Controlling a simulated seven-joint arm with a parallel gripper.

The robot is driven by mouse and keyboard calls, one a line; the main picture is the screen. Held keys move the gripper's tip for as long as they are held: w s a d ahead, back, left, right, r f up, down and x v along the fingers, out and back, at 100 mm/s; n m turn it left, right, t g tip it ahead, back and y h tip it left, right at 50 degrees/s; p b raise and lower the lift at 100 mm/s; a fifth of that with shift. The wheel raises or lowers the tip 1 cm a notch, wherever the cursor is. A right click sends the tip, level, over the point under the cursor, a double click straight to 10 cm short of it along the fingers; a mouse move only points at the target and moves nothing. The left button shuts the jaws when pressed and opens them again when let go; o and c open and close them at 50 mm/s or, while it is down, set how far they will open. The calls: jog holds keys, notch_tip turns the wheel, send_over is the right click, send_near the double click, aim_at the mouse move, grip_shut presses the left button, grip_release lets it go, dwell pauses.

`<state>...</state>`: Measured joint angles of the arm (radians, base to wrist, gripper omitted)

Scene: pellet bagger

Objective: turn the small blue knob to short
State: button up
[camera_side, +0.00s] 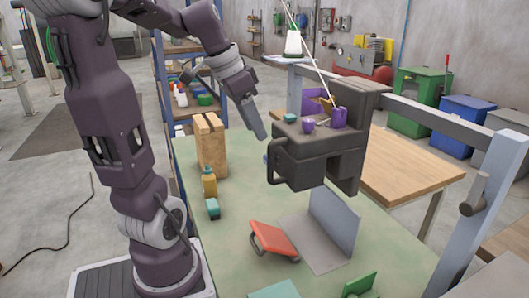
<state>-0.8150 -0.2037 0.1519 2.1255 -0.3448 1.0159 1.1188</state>
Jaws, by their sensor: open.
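The dark grey machine (312,158) stands over the right part of the green table, with a looped handle on its left side. On its top are a small purple knob (308,126), a purple cup-like part (338,118) and a small teal part (290,117). I cannot make out a clearly blue knob or any "short" marking. A tiny blue bit (266,158) shows just left of the machine, mostly hidden. My gripper (262,136) points down in the air left of the machine, apart from it. Its jaws are open, with nothing visible between them.
A wooden block (211,146), a yellow bottle (209,182) and a teal item (212,208) stand at the table's left. A red-orange handled piece (274,239) and a grey angled plate (336,226) lie in front. A grey rail (420,110) runs behind the machine.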

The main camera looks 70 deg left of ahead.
aim_at(266, 155)
jog(key=x, duration=0.8)
jog(key=shift+s+f, duration=0.15)
jog(key=shift+s, duration=0.05)
grip_shut()
